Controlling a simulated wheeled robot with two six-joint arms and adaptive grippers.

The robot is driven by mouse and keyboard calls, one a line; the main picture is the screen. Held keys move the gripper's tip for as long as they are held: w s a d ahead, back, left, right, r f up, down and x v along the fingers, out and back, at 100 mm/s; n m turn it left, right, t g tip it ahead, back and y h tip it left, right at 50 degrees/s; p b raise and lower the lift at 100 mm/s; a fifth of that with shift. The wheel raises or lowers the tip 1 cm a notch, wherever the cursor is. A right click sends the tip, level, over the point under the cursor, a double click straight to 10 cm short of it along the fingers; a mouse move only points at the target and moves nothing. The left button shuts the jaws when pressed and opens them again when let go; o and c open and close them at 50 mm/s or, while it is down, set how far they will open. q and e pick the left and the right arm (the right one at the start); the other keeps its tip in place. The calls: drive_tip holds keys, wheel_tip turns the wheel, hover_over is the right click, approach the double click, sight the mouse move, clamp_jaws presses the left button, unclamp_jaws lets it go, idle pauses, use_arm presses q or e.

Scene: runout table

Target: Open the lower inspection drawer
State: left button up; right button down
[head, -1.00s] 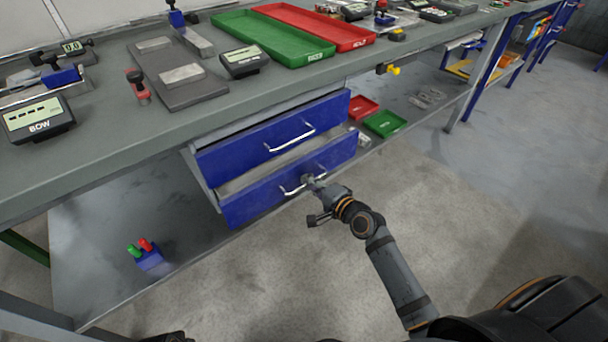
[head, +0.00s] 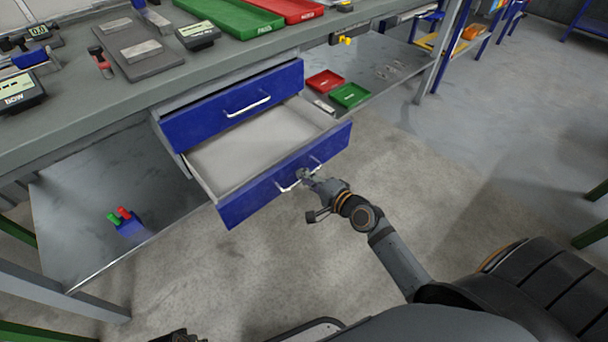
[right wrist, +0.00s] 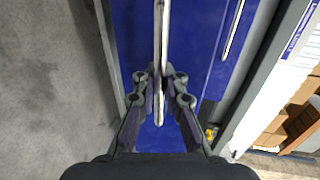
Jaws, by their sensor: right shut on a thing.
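The lower drawer (head: 250,204) has a blue front and stands well out from the cabinet under the table. Its pale inside is visible and looks empty. My right gripper (head: 304,175) is at its silver bar handle (head: 287,188), toward the right part of the bar. In the right wrist view, the two fingers (right wrist: 161,78) are closed around the handle (right wrist: 161,35), which runs upright in the picture. The upper blue drawer (head: 205,120), with its own handle (head: 247,107), looks shut. A dark part at the bottom edge may be my left gripper (head: 180,336); its fingers cannot be made out.
The grey worktable (head: 120,100) overhangs the drawers. A red tray (head: 325,81) and a green tray (head: 350,95) lie on the lower shelf, right of the drawers. A blue block (head: 130,227) with red and green tops is at left. The floor before the drawer is clear.

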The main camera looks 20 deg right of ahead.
drive_tip(key=c, duration=1.7)
unclamp_jaws()
drive_tip(key=v, duration=0.7)
drive_tip(key=shift+s, duration=0.25)
